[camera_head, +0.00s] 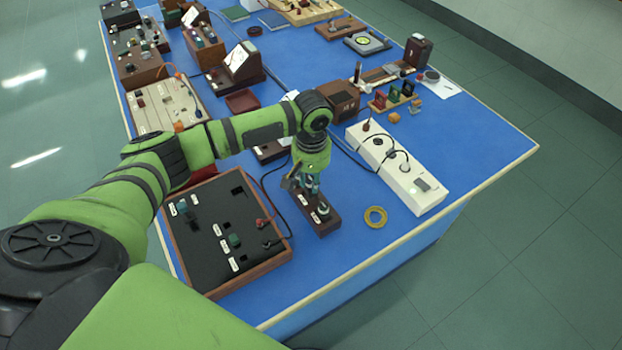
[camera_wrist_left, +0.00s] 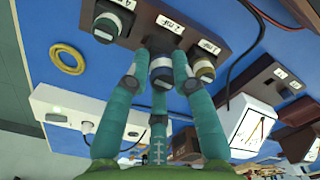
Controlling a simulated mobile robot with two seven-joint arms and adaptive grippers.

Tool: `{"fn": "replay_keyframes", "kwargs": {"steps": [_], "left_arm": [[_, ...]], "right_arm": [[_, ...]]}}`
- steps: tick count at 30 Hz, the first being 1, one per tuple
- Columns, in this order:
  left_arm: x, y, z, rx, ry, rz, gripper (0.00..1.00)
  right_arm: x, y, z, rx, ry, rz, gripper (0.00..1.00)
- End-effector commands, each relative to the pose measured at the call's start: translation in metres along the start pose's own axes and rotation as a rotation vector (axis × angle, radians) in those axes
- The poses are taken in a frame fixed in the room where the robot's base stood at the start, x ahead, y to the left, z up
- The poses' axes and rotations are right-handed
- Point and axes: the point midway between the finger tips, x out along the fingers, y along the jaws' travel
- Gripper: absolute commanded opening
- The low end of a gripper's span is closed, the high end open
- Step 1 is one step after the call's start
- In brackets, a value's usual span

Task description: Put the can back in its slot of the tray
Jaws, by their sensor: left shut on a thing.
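The can (camera_wrist_left: 161,72) is dark-topped with a pale band. It sits between the fingers of my left gripper (camera_head: 310,186) in the head view, which is shut on it. The fingers hide most of the can in the head view. It is at the middle of a dark brown tray (camera_head: 328,225) with white slot labels. The tray also shows in the wrist view (camera_wrist_left: 200,18). A green-and-white can (camera_wrist_left: 104,30) is at one end and a brownish can (camera_wrist_left: 204,73) is on the other side. I cannot tell whether the held can touches the tray. My right gripper is out of view.
A wood-rimmed black panel (camera_head: 205,262) with small modules lies left of the tray. A yellow ring (camera_head: 375,217) and a long white box (camera_head: 405,180) with a black cable lie to the right. Dark cables run beside the tray. Blue tabletop is clear in front.

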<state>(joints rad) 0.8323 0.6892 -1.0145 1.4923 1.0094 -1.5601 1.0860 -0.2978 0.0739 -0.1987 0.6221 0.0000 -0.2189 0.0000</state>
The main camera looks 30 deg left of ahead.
Motion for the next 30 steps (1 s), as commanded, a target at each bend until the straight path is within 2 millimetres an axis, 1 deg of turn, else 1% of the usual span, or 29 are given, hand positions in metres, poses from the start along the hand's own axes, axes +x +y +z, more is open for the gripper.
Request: {"fn": "replay_keyframes", "kwargs": {"steps": [1,4,15,19,28,29,30], "left_arm": [[0.005,0.0,0.0,0.0,0.0,0.0,0.0],[0.01,0.0,0.0,0.001,0.0,0.0,0.0],[0.029,0.001,0.001,-0.001,-0.002,0.001,0.0],[0.032,0.001,0.0,-0.001,-0.002,0.001,0.0],[0.033,0.001,0.0,0.0,-0.001,0.001,0.0],[0.033,0.001,0.0,0.0,-0.001,0.001,0.37],[0.033,0.001,0.0,0.0,-0.001,0.001,0.53]], "right_arm": [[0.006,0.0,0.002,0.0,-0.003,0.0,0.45],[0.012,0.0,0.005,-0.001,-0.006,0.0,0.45],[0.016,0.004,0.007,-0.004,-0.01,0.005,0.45],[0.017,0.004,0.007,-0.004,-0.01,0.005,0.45],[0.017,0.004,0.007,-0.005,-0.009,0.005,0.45],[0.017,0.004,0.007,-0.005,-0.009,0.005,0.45],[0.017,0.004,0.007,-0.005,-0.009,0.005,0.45]]}}
